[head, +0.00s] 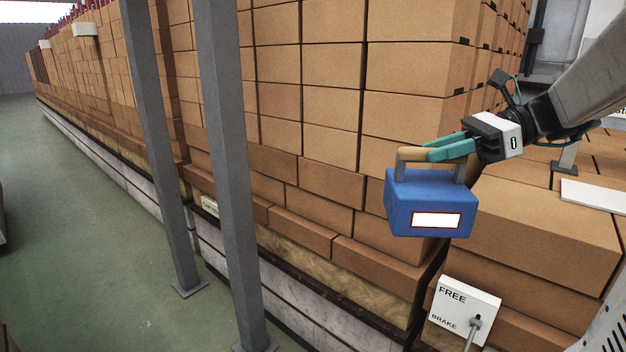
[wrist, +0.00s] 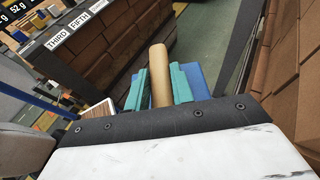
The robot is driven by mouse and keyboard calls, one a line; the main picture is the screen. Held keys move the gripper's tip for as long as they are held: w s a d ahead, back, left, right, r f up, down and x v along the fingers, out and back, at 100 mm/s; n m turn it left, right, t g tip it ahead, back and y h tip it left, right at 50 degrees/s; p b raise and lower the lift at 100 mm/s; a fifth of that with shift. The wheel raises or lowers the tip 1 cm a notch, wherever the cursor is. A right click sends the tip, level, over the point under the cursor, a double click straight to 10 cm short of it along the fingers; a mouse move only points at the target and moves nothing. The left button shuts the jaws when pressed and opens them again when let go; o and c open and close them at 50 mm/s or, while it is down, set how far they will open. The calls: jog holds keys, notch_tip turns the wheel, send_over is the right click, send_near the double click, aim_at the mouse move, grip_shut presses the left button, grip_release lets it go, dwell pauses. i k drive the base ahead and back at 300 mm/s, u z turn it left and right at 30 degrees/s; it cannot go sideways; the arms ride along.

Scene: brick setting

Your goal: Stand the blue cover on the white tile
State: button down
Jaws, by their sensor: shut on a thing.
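The blue cover (head: 428,193) is a blue box with a white, red-edged label and a tan bar handle on top. My gripper (head: 440,152) is shut on that handle and holds the cover in the air, in front of the brick stack. In the wrist view my gripper (wrist: 159,88) has its teal fingers on both sides of the tan handle, with part of the blue cover (wrist: 195,80) behind them. A flat white piece, which looks like the white tile (head: 594,195), lies on the bricks at the right edge of the head view, to the right of the cover and apart from it.
A tall brick stack (head: 320,110) fills the middle. Two grey posts (head: 228,170) stand in front of it at left. A white box marked FREE and BRAKE (head: 466,305) with a lever is below the cover. Lower bricks (head: 530,222) form a ledge at right. Green floor is open at left.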

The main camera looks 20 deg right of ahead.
aim_at(596, 194)
jog(key=z, duration=0.55)
jog(key=i, duration=0.5)
jog(key=z, duration=1.1)
jog(key=i, duration=0.45)
jog(key=z, duration=0.3)
